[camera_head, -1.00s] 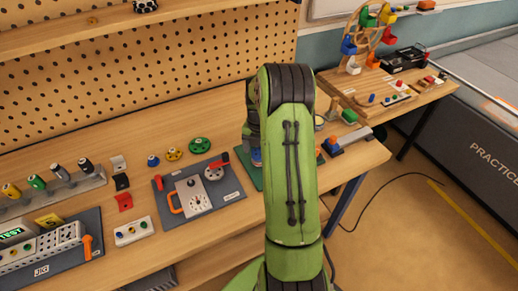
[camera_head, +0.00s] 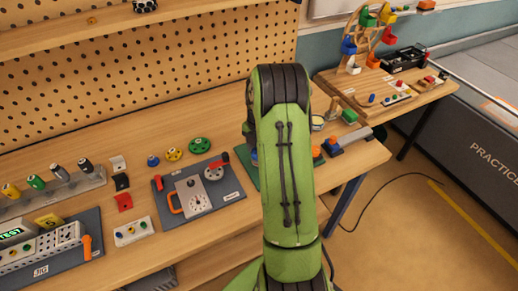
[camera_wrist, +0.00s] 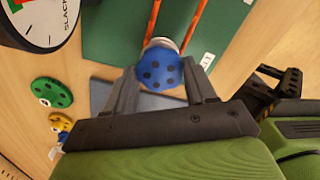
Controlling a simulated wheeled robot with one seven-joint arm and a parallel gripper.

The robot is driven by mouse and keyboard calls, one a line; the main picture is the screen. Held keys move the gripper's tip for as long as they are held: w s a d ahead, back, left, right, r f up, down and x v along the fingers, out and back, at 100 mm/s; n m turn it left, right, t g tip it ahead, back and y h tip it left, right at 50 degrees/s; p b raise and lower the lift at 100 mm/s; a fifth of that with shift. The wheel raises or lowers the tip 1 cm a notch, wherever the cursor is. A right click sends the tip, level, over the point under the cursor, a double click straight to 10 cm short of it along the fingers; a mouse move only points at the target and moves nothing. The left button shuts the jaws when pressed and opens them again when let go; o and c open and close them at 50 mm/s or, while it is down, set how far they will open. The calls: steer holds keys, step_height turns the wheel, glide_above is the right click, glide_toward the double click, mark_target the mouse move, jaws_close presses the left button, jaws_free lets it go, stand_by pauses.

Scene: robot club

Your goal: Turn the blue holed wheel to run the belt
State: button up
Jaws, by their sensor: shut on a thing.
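The blue holed wheel (camera_wrist: 160,72) is round, with dark holes in its face. In the wrist view it sits between the two fingers of my gripper (camera_wrist: 161,68), which is shut on it from both sides. Two orange belt strands (camera_wrist: 195,22) run away from behind the wheel over a green board (camera_wrist: 108,32).
A dial marked SLACK (camera_wrist: 40,20) stands close by in the wrist view. Green (camera_head: 199,145) and yellow (camera_head: 173,154) wheels lie on the bench to the left. A grey panel with a white dial box (camera_head: 193,196) is beside them.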

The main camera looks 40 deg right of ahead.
steer(key=m, duration=0.5)
steer(key=shift+m, duration=0.3)
steer(key=m, duration=0.5)
steer(key=shift+b, duration=0.3)
steer(key=m, duration=0.5)
steer(key=shift+m, duration=0.4)
steer(key=m, duration=0.5)
steer(key=shift+r+m, duration=0.1)
steer(key=shift+m, duration=0.3)
steer(key=o, duration=1)
steer(key=shift+o, duration=0.2)
